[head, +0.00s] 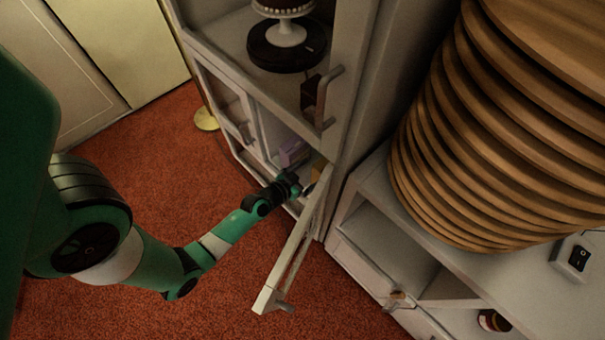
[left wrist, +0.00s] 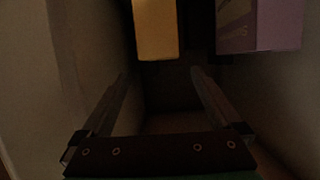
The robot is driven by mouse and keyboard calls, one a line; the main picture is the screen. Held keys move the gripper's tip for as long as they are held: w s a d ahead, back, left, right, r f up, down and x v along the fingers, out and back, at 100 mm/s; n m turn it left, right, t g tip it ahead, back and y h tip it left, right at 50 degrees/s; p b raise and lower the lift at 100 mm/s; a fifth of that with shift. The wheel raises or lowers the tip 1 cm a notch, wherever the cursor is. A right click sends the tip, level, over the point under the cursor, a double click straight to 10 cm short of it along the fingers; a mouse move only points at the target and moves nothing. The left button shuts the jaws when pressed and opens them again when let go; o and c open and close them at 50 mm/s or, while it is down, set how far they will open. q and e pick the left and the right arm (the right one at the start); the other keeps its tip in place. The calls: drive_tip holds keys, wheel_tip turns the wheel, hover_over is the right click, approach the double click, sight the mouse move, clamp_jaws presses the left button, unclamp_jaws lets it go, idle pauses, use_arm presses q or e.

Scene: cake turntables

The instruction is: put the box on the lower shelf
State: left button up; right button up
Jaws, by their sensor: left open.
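A purple box (head: 292,152) with faint lettering stands inside the lower part of the grey cabinet; it also shows at the upper right of the left wrist view (left wrist: 262,25). A yellow-orange box (left wrist: 156,28) is at the top middle of the left wrist view, left of the purple one. In the head view only a sliver of it (head: 319,172) shows beside the door. My left gripper (left wrist: 160,76) is open and empty, with its fingers pointing into the dark compartment. The yellow box is ahead, apart from the fingertips. My right gripper is out of view.
An open cabinet door (head: 290,255) stands just right of my left gripper. A cake stand on a dark turntable (head: 287,50) is on the shelf above. Stacked wooden discs (head: 480,130) stand on the counter at right. The red carpet (head: 215,300) is clear.

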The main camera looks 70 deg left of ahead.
use_arm(q)
drive_tip(key=v, duration=0.5)
drive_tip(key=shift+r, duration=0.1)
idle(0.4)
